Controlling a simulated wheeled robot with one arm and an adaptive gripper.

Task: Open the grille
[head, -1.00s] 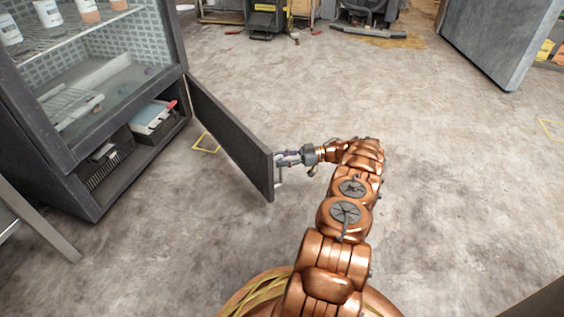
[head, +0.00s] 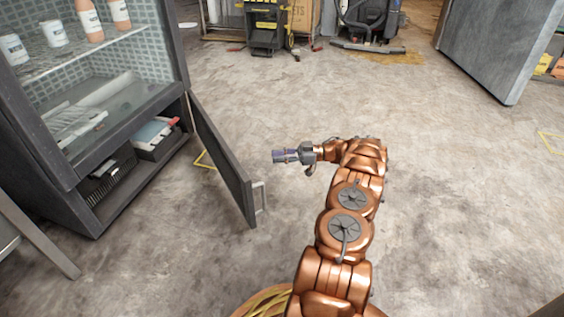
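The grille is a dark flat panel (head: 222,160) hinged at the right side of the cabinet's lower compartment. It stands swung outward, well away from the opening. A pale metal handle (head: 260,197) is on its free edge, facing right. My gripper (head: 276,157) points left, apart from the handle, up and to the right of it in the picture, with bare floor seen between them. Nothing shows in my gripper. Its fingers are too small to tell whether they are open or shut.
The dark cabinet (head: 58,165) holds bottles and jars on an upper shelf. Its lower compartment shows a bin (head: 157,138) and dark crates. A metal frame leg (head: 40,240) stands at lower left. A large grey panel (head: 497,45) is at upper right. The floor between is clear.

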